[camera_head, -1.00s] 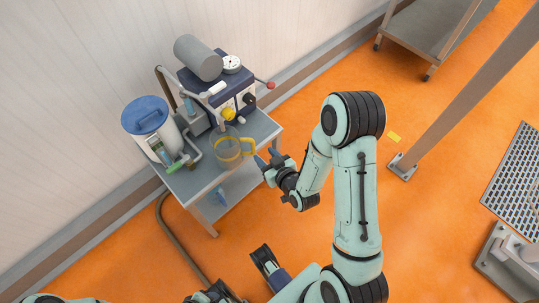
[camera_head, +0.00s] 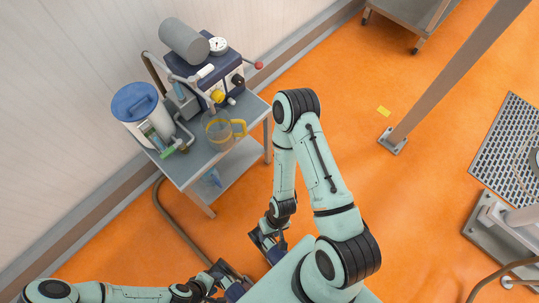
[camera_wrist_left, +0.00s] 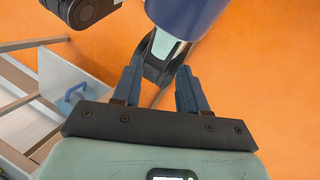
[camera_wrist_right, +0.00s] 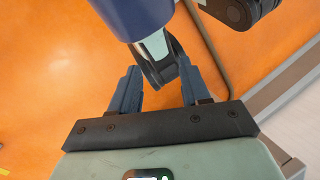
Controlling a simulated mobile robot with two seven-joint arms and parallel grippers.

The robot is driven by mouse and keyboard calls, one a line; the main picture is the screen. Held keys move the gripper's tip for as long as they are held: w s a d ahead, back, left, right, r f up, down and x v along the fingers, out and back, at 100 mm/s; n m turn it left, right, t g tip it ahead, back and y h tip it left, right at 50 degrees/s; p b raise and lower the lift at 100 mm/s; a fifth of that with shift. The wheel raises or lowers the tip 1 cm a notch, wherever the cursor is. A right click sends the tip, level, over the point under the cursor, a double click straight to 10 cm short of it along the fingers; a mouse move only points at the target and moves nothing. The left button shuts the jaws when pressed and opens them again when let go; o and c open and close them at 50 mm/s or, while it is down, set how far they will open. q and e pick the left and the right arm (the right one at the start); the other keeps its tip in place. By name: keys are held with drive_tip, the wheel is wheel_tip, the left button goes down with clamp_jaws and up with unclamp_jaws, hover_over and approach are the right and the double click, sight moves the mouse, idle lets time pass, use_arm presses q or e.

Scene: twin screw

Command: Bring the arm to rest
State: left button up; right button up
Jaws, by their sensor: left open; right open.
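My right arm is folded with its elbow raised, and its gripper (camera_head: 268,238) hangs low, close in front of my body. It is open and empty in the right wrist view (camera_wrist_right: 158,88). My left gripper (camera_head: 222,278) is low at the bottom of the head view, left of the right gripper. It is open and empty in the left wrist view (camera_wrist_left: 157,85). The two grippers are near each other, with a visible gap in the head view. Parts of my own body show behind the fingers in both wrist views.
A grey cart (camera_head: 190,178) stands by the wall, clear of both grippers. A post (camera_head: 455,70) and floor grate (camera_head: 510,150) are at right.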

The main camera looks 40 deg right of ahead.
wheel_tip(320, 180, up, 10)
drive_tip(key=w+p, duration=0.1)
drive_tip(key=p, duration=0.9)
drive_tip(key=shift+w, duration=0.2)
drive_tip(key=shift+w, duration=0.1)
